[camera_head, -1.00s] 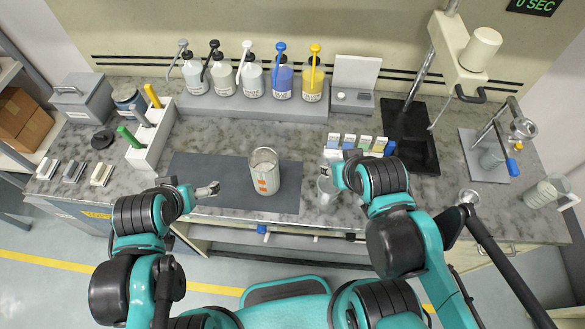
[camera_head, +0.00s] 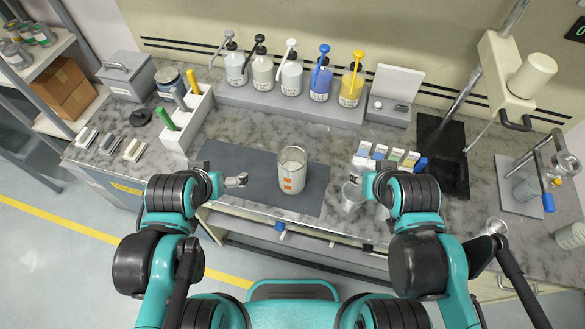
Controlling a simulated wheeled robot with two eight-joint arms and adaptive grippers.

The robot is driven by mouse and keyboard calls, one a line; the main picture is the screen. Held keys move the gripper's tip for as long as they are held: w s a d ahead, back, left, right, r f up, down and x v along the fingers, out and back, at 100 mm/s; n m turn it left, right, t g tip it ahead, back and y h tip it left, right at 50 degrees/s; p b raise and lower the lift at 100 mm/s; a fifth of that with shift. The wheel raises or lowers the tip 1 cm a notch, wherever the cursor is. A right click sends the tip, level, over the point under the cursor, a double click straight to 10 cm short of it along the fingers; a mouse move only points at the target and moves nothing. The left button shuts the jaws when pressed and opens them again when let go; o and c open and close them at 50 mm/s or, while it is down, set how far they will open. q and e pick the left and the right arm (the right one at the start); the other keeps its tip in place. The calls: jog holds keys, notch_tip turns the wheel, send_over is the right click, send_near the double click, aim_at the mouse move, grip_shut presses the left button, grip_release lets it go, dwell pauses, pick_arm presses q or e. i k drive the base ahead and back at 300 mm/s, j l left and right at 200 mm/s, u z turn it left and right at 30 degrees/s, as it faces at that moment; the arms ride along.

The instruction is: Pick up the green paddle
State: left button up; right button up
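The green paddle (camera_head: 166,119) stands tilted in the white rack (camera_head: 180,139) at the left of the counter, with its green handle sticking out of the front slot. Its lower part is hidden in the rack. My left gripper (camera_head: 240,180) is over the dark mat, to the right of and nearer than the rack, apart from the paddle. It seems empty, but its finger gap is too small to judge. My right gripper (camera_head: 357,188) is beside a clear beaker (camera_head: 352,199) at the mat's right; its fingers are largely hidden by the arm.
A grey paddle (camera_head: 179,97) and a yellow one (camera_head: 193,82) share the rack. A large beaker with orange marks (camera_head: 291,171) stands on the dark mat (camera_head: 230,157). Pump bottles (camera_head: 290,76) line the back.

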aim_at(162, 112)
jog(key=i+j+u, duration=0.1)
jog(key=i+j, duration=0.15)
jog(key=j, duration=0.2)
jog(key=i+j, duration=0.3)
jog(key=j, duration=0.15)
jog(key=i+j+u, duration=0.15)
jog(key=j, duration=0.3)
jog(key=i, duration=0.1)
